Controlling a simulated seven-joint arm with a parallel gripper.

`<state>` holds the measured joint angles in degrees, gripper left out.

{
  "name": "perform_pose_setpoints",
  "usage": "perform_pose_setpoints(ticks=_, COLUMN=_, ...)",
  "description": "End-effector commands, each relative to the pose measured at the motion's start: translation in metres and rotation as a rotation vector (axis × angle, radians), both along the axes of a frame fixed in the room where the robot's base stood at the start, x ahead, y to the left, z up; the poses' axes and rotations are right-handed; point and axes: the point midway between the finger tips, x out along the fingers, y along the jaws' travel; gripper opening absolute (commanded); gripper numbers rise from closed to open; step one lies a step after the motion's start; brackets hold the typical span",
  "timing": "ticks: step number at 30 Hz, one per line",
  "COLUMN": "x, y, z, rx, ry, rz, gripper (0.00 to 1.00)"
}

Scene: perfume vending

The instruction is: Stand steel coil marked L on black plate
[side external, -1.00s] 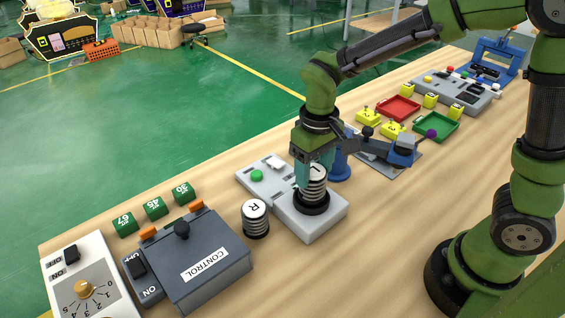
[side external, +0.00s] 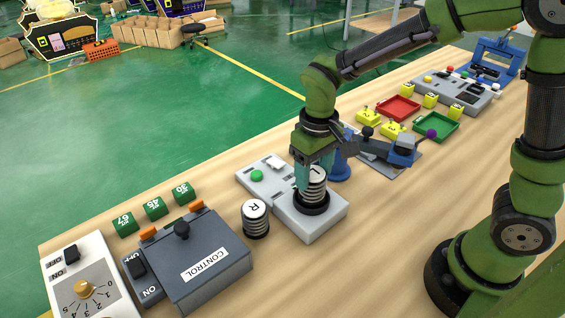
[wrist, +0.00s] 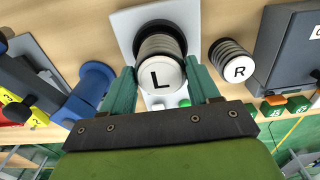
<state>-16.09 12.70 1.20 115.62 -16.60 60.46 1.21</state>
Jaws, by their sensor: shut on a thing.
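The steel coil marked L (wrist: 161,76) is a ribbed silver cylinder with a white top and a black letter. In the side view the coil (side external: 316,184) is upright over the round black plate (side external: 312,204) on a light grey base. My gripper (side external: 314,178) is above the plate, its teal fingers shut on the coil from both sides. In the wrist view my gripper (wrist: 163,86) has one finger on each side of the coil. The coil hides most of the plate, and I cannot tell whether its bottom touches it.
A second coil marked R (side external: 256,218) stands just left of the base. A grey control box (side external: 200,260) is further left. A blue cylinder (side external: 340,166) stands close behind my gripper on the right. Red (side external: 399,107) and green (side external: 437,126) trays lie further right.

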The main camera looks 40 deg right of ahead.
Motion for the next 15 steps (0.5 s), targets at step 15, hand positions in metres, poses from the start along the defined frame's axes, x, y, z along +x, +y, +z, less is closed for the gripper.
perform_pose_setpoints(ticks=15, x=-0.0001, y=0.0000, z=-0.0077, rx=0.000, ry=0.000, rz=-0.001, gripper=0.39)
